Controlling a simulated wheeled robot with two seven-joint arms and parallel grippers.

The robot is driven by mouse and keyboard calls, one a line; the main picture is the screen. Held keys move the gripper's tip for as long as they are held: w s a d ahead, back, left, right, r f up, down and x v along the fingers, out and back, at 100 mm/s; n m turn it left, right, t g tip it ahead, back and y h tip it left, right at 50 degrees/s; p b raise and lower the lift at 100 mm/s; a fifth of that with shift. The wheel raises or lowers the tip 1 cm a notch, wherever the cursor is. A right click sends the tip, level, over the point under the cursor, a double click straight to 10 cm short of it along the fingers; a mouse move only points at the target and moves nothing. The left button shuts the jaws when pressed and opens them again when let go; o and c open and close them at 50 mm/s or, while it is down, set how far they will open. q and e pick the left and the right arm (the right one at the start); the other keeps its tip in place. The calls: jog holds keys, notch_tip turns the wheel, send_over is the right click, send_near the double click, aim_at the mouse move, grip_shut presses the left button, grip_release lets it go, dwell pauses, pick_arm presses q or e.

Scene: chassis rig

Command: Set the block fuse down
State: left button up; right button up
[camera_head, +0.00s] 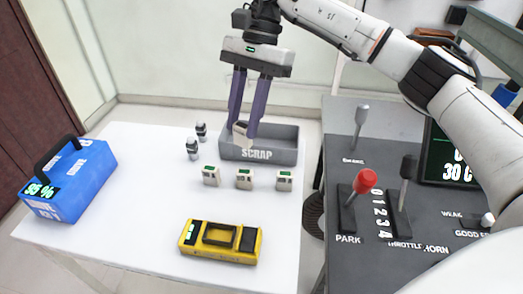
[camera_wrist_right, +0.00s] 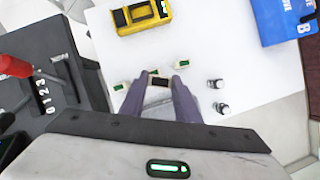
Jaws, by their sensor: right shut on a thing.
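My right gripper (camera_head: 243,135) hangs fingers-down over the grey SCRAP tray (camera_head: 258,155). It is shut on a pale block fuse (camera_head: 241,129), which sits between its fingertips near the tray's left part. In the right wrist view the held block fuse (camera_wrist_right: 160,82) shows a dark face between the two purple fingers. Its height above the tray floor is hard to tell. Three similar blocks with green tops stand in a row in front of the tray: a left one (camera_head: 210,176), a middle one (camera_head: 244,179) and a right one (camera_head: 285,180). My left gripper is out of view.
Two small black-and-white cylinders (camera_head: 193,150) stand left of the tray. A yellow device (camera_head: 220,241) lies at the front of the white table (camera_head: 130,200). A blue battery box (camera_head: 75,180) is at the left. A grey lever console (camera_head: 345,135) stands right of the table.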

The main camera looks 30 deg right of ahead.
aim_at(262, 131)
jog(key=w+d+m+t+h+b, duration=0.1)
jog(key=w+d+m+t+h, duration=0.2)
jog(key=m, duration=0.8)
jog(key=w+d+m+t+b, duration=0.1)
jog(key=w+d+m+t, duration=0.25)
jog(key=m, duration=0.75)
jog(key=f, duration=0.7)
jog(key=d+f, duration=0.1)
jog(key=f, duration=0.2)
jog(key=shift+s+f, duration=0.1)
jog(key=shift+f, duration=0.25)
jog(key=o, duration=1)
jog(key=shift+o, duration=0.2)
jog(key=shift+r, duration=0.1)
jog(key=a+v, duration=0.1)
jog(key=v, duration=1.1)
jog(key=shift+d, duration=0.3)
